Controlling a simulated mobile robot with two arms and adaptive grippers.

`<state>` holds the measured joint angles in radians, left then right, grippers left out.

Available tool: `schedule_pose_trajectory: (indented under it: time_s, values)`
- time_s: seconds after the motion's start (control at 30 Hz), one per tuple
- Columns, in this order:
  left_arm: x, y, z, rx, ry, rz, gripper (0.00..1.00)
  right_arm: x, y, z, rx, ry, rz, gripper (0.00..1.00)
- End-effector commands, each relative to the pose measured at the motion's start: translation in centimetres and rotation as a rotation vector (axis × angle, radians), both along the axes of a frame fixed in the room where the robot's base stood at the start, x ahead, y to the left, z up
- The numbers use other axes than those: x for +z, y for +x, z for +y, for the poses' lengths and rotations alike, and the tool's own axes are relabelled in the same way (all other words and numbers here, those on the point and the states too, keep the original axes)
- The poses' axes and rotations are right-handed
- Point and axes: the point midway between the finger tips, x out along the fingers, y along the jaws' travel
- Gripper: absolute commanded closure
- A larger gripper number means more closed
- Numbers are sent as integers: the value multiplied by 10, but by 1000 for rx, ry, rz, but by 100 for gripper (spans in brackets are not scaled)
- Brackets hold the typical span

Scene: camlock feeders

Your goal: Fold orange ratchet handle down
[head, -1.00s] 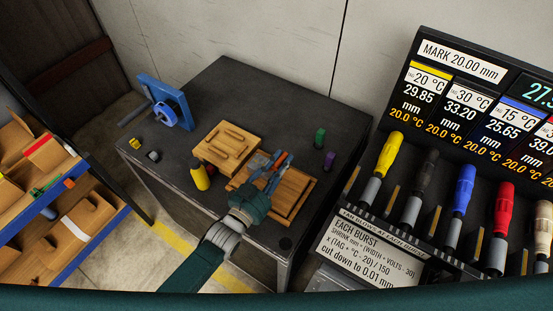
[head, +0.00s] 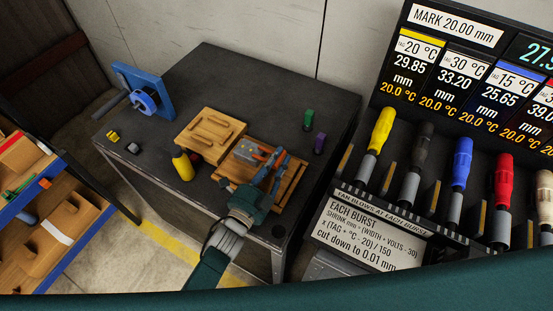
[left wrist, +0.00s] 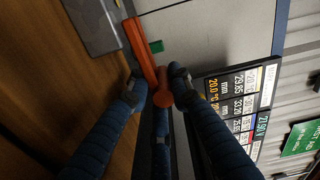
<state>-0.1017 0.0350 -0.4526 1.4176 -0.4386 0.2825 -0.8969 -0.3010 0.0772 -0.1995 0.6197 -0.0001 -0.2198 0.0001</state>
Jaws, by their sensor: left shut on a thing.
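The orange ratchet handle (left wrist: 140,52) is a long bar with a round end, seen large in the left wrist view. My left gripper (left wrist: 157,84) is shut on the orange handle, with one dark blue finger on each side of it near its round end. In the head view my left gripper (head: 274,163) is over a wooden fixture board (head: 290,186) on the dark table. Its fingers and wrist hide most of the handle there. A grey plate (left wrist: 88,25) lies beside the handle in the left wrist view. My right gripper is not in view.
A wooden block with grooves (head: 211,132) and a yellow bottle (head: 183,166) stand left of the board. A blue reel stand (head: 146,94) is at the far left. Green (head: 308,119) and purple (head: 320,143) pieces stand to the right. The table's back is clear.

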Motion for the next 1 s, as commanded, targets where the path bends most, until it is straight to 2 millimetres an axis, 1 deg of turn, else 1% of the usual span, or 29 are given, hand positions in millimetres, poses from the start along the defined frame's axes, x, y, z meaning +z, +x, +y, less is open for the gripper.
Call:
schedule_pose_trajectory:
  time_s: [0.03,0.2,0.73,0.77,0.8,0.83,1.0]
  values:
    - [3,2,-1,0,12,-22,100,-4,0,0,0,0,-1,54]
    - [1,2,-1,-1,53,-49,100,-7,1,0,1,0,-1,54]
    - [0,2,-1,0,75,-62,100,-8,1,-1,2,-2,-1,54]
    - [0,2,-1,1,75,-61,76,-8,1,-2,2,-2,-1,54]
    - [0,2,-1,1,74,-61,68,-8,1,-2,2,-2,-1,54]
    - [-1,2,-1,0,74,-60,64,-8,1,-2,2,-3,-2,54]
    - [-3,1,-1,-1,74,-55,64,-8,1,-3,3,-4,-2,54]
